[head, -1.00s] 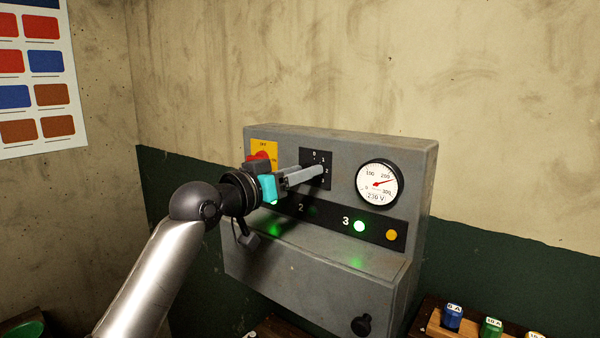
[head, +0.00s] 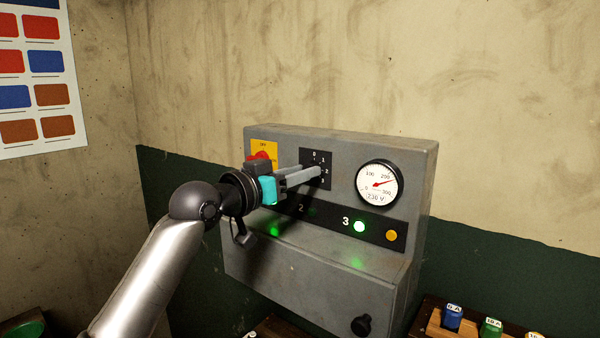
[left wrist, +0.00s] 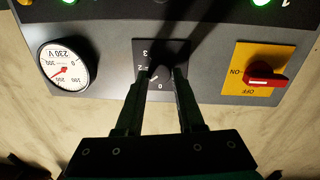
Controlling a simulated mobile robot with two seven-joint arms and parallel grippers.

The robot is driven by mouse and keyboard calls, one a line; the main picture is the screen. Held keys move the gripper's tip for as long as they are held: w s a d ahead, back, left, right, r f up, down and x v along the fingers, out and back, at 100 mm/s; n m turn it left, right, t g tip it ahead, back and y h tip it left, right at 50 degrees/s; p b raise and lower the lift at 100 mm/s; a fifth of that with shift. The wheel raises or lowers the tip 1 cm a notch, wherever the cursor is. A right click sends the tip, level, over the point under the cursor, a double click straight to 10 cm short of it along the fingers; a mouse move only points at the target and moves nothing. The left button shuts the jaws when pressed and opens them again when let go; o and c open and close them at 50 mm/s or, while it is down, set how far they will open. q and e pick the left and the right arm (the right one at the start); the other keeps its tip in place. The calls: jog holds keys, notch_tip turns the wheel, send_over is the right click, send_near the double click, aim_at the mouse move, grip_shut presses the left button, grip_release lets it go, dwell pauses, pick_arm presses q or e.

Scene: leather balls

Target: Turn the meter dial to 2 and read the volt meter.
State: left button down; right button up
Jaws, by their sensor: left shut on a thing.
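The meter dial sits on a black plate (head: 318,158) marked 0 to 3 on the grey panel. My left gripper (head: 318,172) reaches in from the left, and its fingers are shut on the dial; they also show in the left wrist view (left wrist: 167,73). The meter appears upside down in the left wrist view (left wrist: 64,67). My right gripper is not in view.
A red switch (left wrist: 263,80) on a yellow plate is left of the dial, partly behind my gripper. Lamp 3 (head: 359,227) glows green beside an amber lamp (head: 391,236). A black knob (head: 361,325) is below; coloured fuses (head: 452,317) stand at lower right.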

pick_arm(q)
jog(key=shift+m+y+p, duration=0.3)
jog(key=shift+m+p, duration=0.85)
jog(key=shift+m, duration=2.55)
jog(key=shift+d, duration=0.1)
jog(key=c, duration=0.5)
grip_release()
jog(key=shift+b+v, duration=1.55)
jog(key=shift+v, duration=6.2)
